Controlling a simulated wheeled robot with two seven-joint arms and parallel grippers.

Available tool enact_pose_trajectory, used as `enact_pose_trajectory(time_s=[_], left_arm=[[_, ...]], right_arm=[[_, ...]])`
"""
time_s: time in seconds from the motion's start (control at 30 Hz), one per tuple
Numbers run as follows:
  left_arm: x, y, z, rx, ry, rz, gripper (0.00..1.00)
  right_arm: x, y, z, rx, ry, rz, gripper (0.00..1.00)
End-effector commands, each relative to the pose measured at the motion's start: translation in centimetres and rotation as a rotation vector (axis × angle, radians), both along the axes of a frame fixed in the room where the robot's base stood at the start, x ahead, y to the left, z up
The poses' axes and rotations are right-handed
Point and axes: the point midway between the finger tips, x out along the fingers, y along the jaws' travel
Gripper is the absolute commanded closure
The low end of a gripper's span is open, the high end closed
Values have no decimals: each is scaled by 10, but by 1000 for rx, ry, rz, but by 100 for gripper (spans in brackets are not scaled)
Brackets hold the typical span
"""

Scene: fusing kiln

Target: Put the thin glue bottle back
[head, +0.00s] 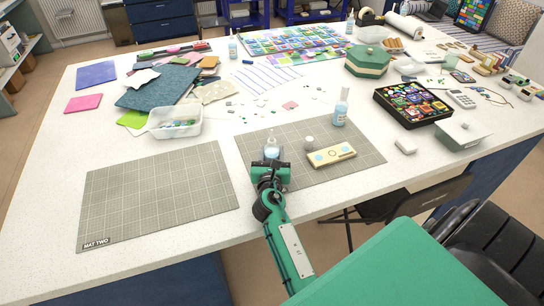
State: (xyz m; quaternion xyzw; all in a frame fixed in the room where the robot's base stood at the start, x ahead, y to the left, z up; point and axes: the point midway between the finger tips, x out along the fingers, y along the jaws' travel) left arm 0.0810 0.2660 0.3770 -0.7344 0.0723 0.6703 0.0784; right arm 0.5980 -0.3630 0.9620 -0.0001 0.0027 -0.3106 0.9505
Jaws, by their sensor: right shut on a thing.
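My right gripper (270,167) is over the left part of the right-hand grey mat (355,140). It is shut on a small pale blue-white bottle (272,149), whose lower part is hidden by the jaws. I cannot read a label, so I cannot tell for sure that it is the thin glue. To its right on the same mat lies a cream holder (331,156) with round blue and pale marks. A taller light blue bottle (341,108) stands upright at the mat's back edge. My left gripper is not in view.
A small white pot (309,142) stands behind the holder. The left mat (155,195), marked MAT TWO, is bare. A clear tub (174,122) stands behind it.

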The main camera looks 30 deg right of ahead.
Motion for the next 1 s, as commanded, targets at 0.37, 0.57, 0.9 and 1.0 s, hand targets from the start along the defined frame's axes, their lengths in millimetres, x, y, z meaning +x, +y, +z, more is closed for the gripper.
enact_pose_trajectory(time_s=[0.37,0.57,0.9,1.0], left_arm=[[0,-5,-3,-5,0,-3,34],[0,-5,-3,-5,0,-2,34],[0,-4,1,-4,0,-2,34],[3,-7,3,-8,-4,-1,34]], right_arm=[[0,0,-5,-1,-2,0,66],[0,0,-5,-1,-1,0,37],[0,0,0,0,-1,0,37],[0,-3,-1,-1,0,1,37]])
